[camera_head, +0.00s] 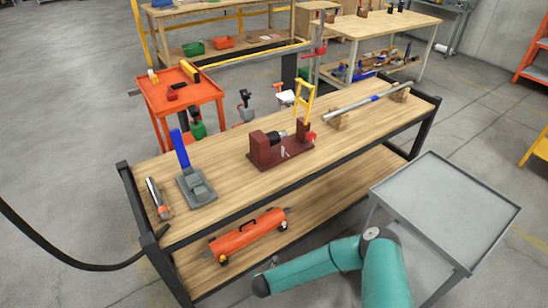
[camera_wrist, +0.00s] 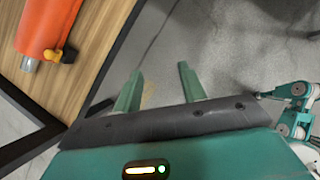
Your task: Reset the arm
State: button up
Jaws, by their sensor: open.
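My gripper (camera_wrist: 160,88) shows in the wrist view with its two green fingers apart and nothing between them. It hangs over the grey floor beside the workbench's lower shelf. In the head view my green arm reaches in from the bottom right, and the gripper's fingers are not clearly visible there. The workbench (camera_head: 225,212) stands in front of me. On its top are a dark red jack-like device (camera_head: 285,152) with a yellow handle (camera_head: 304,100), and a grey device (camera_head: 197,188) with a blue lever (camera_head: 180,148).
An orange cylinder tool (camera_head: 247,235) lies on the lower shelf; its end also shows in the wrist view (camera_wrist: 48,25). A grey metal table (camera_head: 445,205) stands right of my arm. A bar (camera_head: 358,103) rests at the bench's right, and an orange cart (camera_head: 180,92) stands behind.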

jog(key=w+d+r+n+t+y, duration=0.1)
jog(key=w+r+n+y, duration=0.1)
jog(key=w+r+n, duration=0.55)
jog(key=w+d+r+n+t+y, duration=0.1)
jog(key=w+r+n, duration=0.3)
jog(key=r, duration=0.6)
jog(key=s+d+r+n+g, duration=0.1)
jog(key=d+r+n, duration=0.1)
jog(key=r+n, duration=0.6)
jog(key=s+d+r+n, duration=0.1)
jog(key=r+n, duration=0.3)
jog(key=r, duration=0.8)
jog(key=s+d+r+n, duration=0.3)
jog(key=s+r+n, duration=0.15)
jog(key=r, duration=0.45)
jog(key=s+d+r+n, duration=0.3)
jog(key=s+r, duration=0.3)
jog(key=r, duration=0.2)
jog(key=s+d+r+n+h, duration=0.1)
jog(key=s+d+r+n, duration=0.2)
jog(key=s, duration=0.6)
jog(key=s+d+r+n+g+h, duration=0.1)
jog(key=s+d+r+n, duration=0.2)
jog(key=s+r, duration=0.4)
jog(key=shift+s+d+r+n, duration=0.2)
jog(key=shift+s+n, duration=0.4)
jog(key=shift+s, duration=0.65)
jog(key=shift+c, duration=0.5)
jog(key=shift+a, duration=0.15)
